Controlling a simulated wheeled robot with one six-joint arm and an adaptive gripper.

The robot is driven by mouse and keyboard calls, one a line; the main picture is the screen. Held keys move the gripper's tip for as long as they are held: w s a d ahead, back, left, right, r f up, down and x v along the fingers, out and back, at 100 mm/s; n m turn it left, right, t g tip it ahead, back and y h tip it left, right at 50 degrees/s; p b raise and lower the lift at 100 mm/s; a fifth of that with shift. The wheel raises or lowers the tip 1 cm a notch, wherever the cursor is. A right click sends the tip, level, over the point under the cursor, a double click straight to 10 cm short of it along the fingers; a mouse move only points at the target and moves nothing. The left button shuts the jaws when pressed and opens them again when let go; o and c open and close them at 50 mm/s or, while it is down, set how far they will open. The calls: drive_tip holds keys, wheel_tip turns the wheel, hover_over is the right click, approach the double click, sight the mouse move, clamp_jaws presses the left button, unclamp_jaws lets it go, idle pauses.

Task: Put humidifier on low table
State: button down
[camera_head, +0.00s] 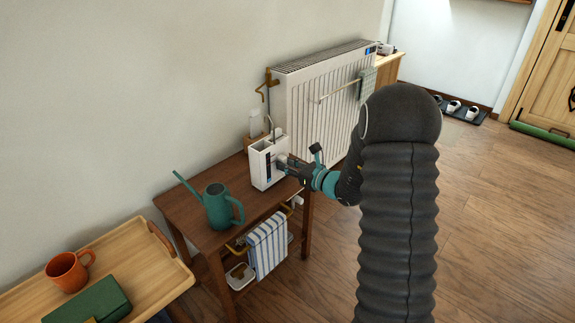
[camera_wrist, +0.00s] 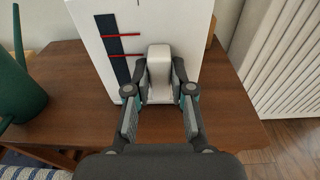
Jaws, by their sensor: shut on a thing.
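The humidifier is likely the white box-shaped container (camera_head: 262,170) with a dark level strip, at the back right of the dark brown wooden table (camera_head: 188,203). It looks upright, with its base at the tabletop; I cannot tell whether it bears its full weight there. In the wrist view the white front (camera_wrist: 185,22) shows red marks on the dark strip. My gripper (camera_head: 284,165) reaches in from the right and is shut on the pale block-like grip on its front, with a finger on each side, as the wrist view shows (camera_wrist: 160,77).
A teal watering can (camera_head: 218,208) stands left of the humidifier. A white bottle (camera_head: 256,124) is behind it. A striped towel (camera_head: 267,245) hangs at the table's front. A light wood tray table (camera_head: 140,262) holds an orange mug (camera_head: 68,271) and green box (camera_head: 90,301). A radiator (camera_head: 310,105) stands behind.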

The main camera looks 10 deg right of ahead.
drive_tip(key=c, duration=1.4)
unclamp_jaws()
drive_tip(key=shift+f, duration=0.1)
drive_tip(key=shift+c, duration=0.2)
drive_tip(key=o, duration=0.4)
drive_tip(key=shift+o, duration=0.2)
